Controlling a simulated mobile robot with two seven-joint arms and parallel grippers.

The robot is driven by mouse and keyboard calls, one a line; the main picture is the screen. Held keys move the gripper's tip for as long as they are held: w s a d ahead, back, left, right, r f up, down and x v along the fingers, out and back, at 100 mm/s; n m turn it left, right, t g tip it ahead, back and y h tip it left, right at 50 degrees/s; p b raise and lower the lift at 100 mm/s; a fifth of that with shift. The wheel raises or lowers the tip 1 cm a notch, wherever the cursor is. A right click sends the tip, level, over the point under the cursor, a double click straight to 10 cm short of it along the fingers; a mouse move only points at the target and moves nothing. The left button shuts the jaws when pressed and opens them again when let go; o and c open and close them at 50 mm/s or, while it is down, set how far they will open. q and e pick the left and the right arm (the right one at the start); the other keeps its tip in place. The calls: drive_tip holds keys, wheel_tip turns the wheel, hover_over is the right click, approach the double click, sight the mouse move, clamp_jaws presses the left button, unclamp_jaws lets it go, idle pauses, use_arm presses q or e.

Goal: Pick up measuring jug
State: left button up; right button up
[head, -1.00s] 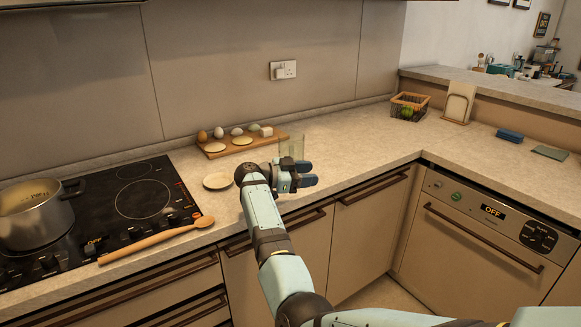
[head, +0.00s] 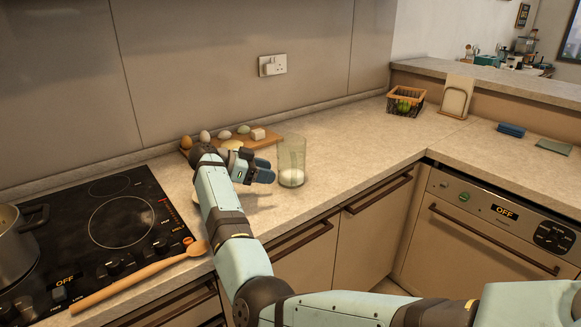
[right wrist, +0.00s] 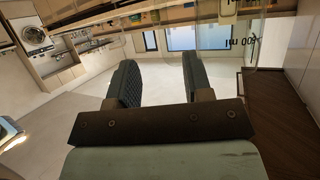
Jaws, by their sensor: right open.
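The measuring jug (head: 291,155) is a clear glass with a pale bottom, upright on the counter. My right gripper (head: 264,170) is open and empty just left of the jug, its fingers pointing towards it. In the head view a small gap shows between fingertips and glass. In the right wrist view the open fingers (right wrist: 160,75) have nothing between them. The see-through jug (right wrist: 240,42), with volume lettering upside down, shows beyond and to the right of them. My left gripper is not in view.
A wooden board (head: 275,138) with eggs and other food lies behind the gripper. A hob (head: 120,215) with a pot (head: 15,245) and a wooden spoon (head: 140,277) are at left. A wire basket (head: 405,103) stands far back. The counter right of the jug is clear.

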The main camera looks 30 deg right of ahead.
sight(295, 186)
drive_tip(key=x, duration=0.3)
drive_tip(key=shift+d+f, duration=0.2)
drive_tip(key=shift+d, duration=0.1)
drive_tip(key=shift+r+x, duration=0.15)
drive_tip(key=shift+x, duration=1.25)
drive_tip(key=shift+r+x, duration=0.15)
drive_tip(key=shift+x, duration=1.2)
drive_tip(key=shift+w+d, duration=0.1)
drive_tip(key=shift+c, duration=0.4)
clamp_jaws()
drive_tip(key=shift+r, duration=0.1)
